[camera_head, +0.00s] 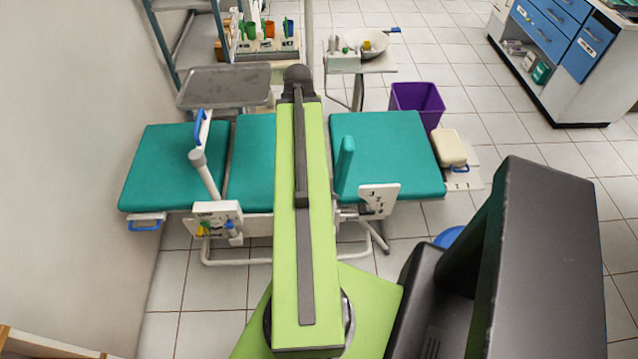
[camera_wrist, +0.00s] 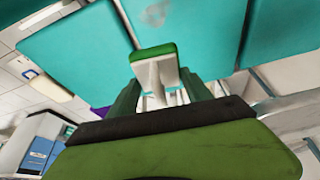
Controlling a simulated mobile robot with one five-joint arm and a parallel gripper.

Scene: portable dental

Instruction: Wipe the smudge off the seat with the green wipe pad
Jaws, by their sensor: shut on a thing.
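My gripper (camera_wrist: 163,92) is shut on the wipe pad (camera_wrist: 153,56), a pale block with a green edge, in the wrist view. The seat (camera_wrist: 190,30) is the middle teal panel of the dental chair. A pale, brownish smudge (camera_wrist: 157,12) lies on it near the top of the picture, just beyond the pad. I cannot tell whether the pad touches the seat. In the head view the seat (camera_head: 250,165) is partly covered by my green arm. The smudge, the pad and my gripper are hidden there.
Teal panels flank the seat, the right one (camera_head: 395,145) with an upright armrest (camera_head: 344,165). A post with a blue handle (camera_head: 203,165) rises at left. A grey tray (camera_head: 223,88) stands behind the chair. A purple bin (camera_head: 417,101) and drawer cabinet (camera_head: 560,50) are at right.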

